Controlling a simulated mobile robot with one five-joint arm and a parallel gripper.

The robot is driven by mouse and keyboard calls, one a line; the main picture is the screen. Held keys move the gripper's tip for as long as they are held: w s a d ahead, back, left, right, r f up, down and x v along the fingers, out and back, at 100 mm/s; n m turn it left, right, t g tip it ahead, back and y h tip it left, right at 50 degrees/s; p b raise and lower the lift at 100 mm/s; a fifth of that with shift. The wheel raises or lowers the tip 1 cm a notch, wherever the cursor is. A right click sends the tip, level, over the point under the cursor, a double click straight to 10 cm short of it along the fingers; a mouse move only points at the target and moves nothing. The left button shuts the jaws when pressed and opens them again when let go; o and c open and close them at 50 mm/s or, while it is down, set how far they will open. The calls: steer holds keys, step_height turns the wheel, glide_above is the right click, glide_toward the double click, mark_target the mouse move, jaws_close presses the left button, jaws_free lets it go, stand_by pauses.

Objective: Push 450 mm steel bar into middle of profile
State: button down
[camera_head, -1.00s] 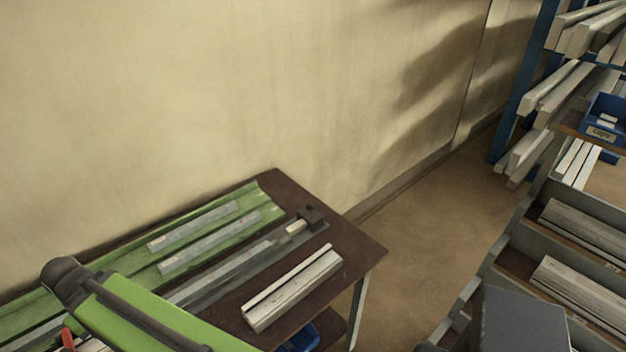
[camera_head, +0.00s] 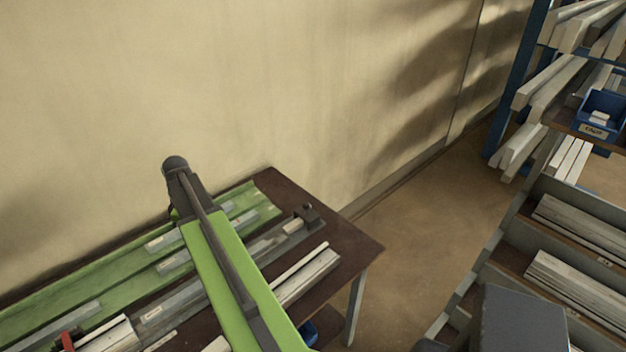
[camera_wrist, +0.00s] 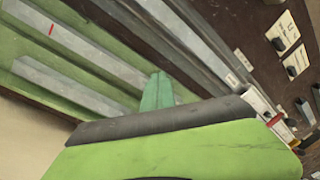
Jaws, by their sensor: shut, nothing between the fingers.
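A long grey profile (camera_head: 268,243) lies along the bench with a dark stop or clamp (camera_head: 308,214) at its far end. A short pale piece (camera_head: 293,226) sits in the channel near that end. Grey steel bars (camera_head: 175,262) lie on the green mat behind the profile; I cannot tell which is the 450 mm one. In the wrist view, two bars (camera_wrist: 75,85) lie on the mat, the other with a red mark (camera_wrist: 52,29). My gripper's teal tip (camera_wrist: 157,91) is shut and empty, over the mat beside the bars. My arm hides the profile's middle.
A pale block-like profile (camera_head: 308,275) lies on the bench's front right. A red-handled item (camera_head: 67,341) and more pieces lie at the lower left. The wall stands behind the bench. A rack (camera_head: 545,85) and shelves of bars stand right, beyond clear floor.

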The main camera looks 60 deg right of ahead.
steer(key=s+d+r+n, duration=0.1)
steer(key=s+d, duration=0.2)
steer(key=d, duration=0.6)
steer(key=s+d+n, duration=0.2)
steer(key=s+d, duration=0.1)
steer(key=d, duration=0.6)
steer(key=s+d+r+n+t+y+p, duration=0.1)
steer(key=s+d+n, duration=0.3)
steer(key=s+d, duration=1.5)
steer(key=shift+s+d+r+n+t+y, duration=0.15)
steer(key=shift+d+r+n+t+y, duration=0.25)
steer(key=shift+d, duration=0.5)
steer(key=shift+f, duration=0.1)
